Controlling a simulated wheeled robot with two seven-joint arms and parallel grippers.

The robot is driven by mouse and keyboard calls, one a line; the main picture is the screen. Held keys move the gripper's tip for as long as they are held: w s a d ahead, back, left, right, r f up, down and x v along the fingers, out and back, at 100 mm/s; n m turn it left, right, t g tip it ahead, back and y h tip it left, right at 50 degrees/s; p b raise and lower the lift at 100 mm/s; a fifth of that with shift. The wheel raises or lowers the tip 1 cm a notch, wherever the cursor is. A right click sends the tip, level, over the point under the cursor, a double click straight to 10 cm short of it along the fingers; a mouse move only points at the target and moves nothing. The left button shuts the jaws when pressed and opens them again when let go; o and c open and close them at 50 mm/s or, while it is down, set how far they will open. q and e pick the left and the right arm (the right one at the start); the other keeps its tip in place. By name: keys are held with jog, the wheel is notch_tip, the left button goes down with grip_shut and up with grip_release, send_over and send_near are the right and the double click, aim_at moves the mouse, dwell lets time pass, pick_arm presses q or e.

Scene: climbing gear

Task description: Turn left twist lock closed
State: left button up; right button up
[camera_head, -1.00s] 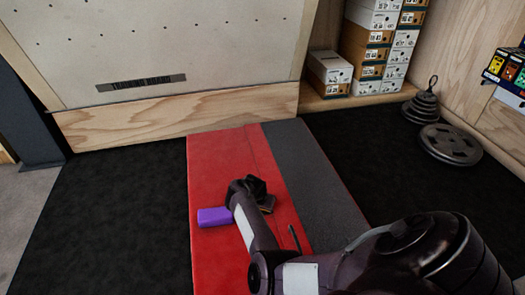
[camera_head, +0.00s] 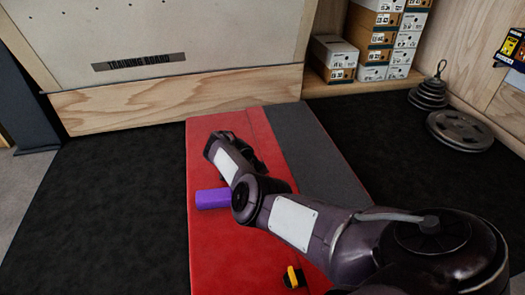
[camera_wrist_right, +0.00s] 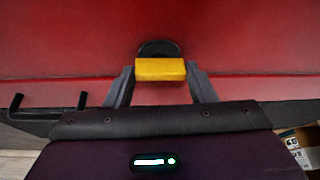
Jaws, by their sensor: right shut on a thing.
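A twist lock with a yellow handle (camera_wrist_right: 160,69) and a dark round base shows in the right wrist view, in front of a red surface. My right gripper (camera_wrist_right: 160,78) has its fingers on both sides of this handle and is shut on it. The handle lies level across that view. In the head view my right gripper (camera_head: 220,142) is over the far left part of the red mat (camera_head: 225,245), with its fingertips and the held lock hidden. Another yellow and black lock (camera_head: 292,277) shows at the lower middle, partly behind my arm. My left gripper is not in view.
A purple block (camera_head: 212,198) lies on the mat beside my right arm. A training board (camera_head: 140,62) stands behind. Shoe boxes (camera_head: 375,40) and weight plates (camera_head: 460,130) are at the back right. The black floor on the left is clear.

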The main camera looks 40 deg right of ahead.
jog(key=shift+s+d+f+m+g+b, duration=0.1)
jog(key=shift+s+f+m+g+b, duration=0.15)
jog(key=shift+s+m+g+b, duration=0.4)
jog(key=shift+w+t, duration=0.1)
jog(key=shift+t, duration=0.15)
jog(key=o, duration=0.8)
jog(key=shift+r, duration=0.15)
jog(key=shift+o, duration=0.8)
jog(key=shift+d, duration=0.15)
jog(key=shift+r, duration=0.15)
